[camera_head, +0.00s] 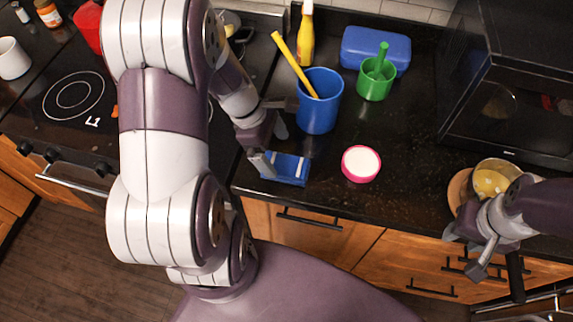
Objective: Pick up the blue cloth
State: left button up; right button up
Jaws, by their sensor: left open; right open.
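The blue cloth (293,173) lies flat on the black counter near its front edge. My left gripper (272,150) is open and close to the cloth. One finger overlaps the cloth's left side in the view and the other is behind it, near the blue cup. I cannot tell whether a finger touches the cloth. My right gripper (468,256) is open at the far right, over the counter's front edge and apart from the cloth. Its fingers are partly hidden by the wrist.
A blue cup (320,112) with a yellow stick stands behind the cloth. A pink-rimmed white bowl (361,164) is to its right. A green cup (375,84), blue box (362,45) and yellow bottle (306,40) stand further back. A pot (492,180) is near my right gripper.

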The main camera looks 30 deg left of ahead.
aim_at(285, 164)
pick_arm(q)
jog(key=x, duration=0.5)
jog(key=shift+f, duration=0.15)
jog(key=shift+w+f, duration=0.2)
jog(key=shift+f, duration=0.05)
jog(key=c, duration=1.1)
jog(key=shift+r, duration=0.15)
jog(key=shift+r, duration=0.3)
jog(key=r, duration=0.3)
jog(key=shift+d+r, duration=0.35)
jog(key=shift+r, duration=0.05)
jog(key=w+d+r, duration=0.1)
jog(key=d+r, duration=0.1)
jog(key=d, duration=0.1)
jog(key=d+r, duration=0.2)
jog(key=d, duration=0.2)
jog(key=w+d+r, duration=0.1)
jog(key=d+r, duration=0.1)
jog(key=d, duration=0.1)
jog(key=shift+w+d+r+p, duration=0.25)
jog(key=shift+w+d+p, duration=0.05)
jog(key=shift+d+p, duration=0.1)
